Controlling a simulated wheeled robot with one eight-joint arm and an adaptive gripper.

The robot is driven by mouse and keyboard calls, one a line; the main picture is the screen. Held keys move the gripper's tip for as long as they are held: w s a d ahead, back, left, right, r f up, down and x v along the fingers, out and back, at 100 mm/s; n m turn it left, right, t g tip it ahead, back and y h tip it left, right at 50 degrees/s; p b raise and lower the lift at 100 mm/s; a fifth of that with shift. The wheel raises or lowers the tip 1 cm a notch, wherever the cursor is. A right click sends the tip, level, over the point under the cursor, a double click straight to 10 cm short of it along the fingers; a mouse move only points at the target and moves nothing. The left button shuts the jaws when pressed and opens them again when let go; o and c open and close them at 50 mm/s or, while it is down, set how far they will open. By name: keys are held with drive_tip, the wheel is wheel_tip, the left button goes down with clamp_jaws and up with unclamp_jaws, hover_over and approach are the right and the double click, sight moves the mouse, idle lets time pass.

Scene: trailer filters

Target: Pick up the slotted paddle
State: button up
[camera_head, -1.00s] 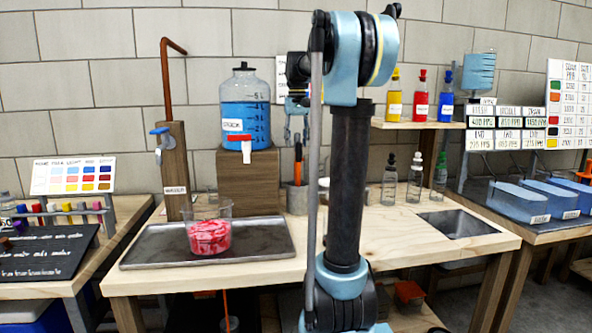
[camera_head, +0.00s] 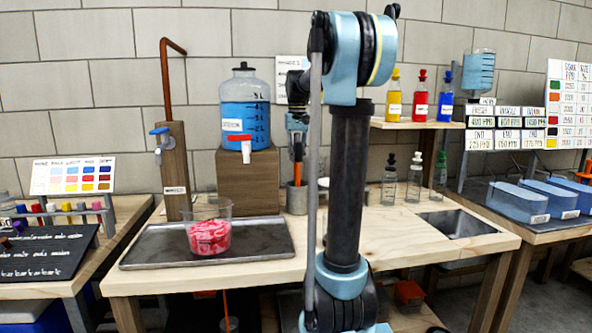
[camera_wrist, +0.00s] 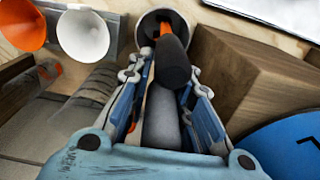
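The paddle's head is not in view, so I cannot confirm its slots. A tool with a dark handle and an orange part (camera_head: 298,153) stands upright in a grey metal cup (camera_head: 297,200) on the bench. In the wrist view, its dark handle end (camera_wrist: 173,66) points towards the camera, and the cup's rim (camera_wrist: 143,32) is beyond it. My gripper (camera_head: 297,128) is above the cup, pointing down. In the wrist view, my gripper (camera_wrist: 164,85) is open, with a finger on each side of the handle and no clear contact.
A wooden block (camera_head: 248,180) carrying a large blue-liquid jug (camera_head: 246,105) stands close left of the cup. Small bottles (camera_head: 415,180) stand to the right. The front bench middle is clear.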

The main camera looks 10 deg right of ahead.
clamp_jaws()
wheel_tip(320, 180, up, 28)
idle(0.6)
idle(1.0)
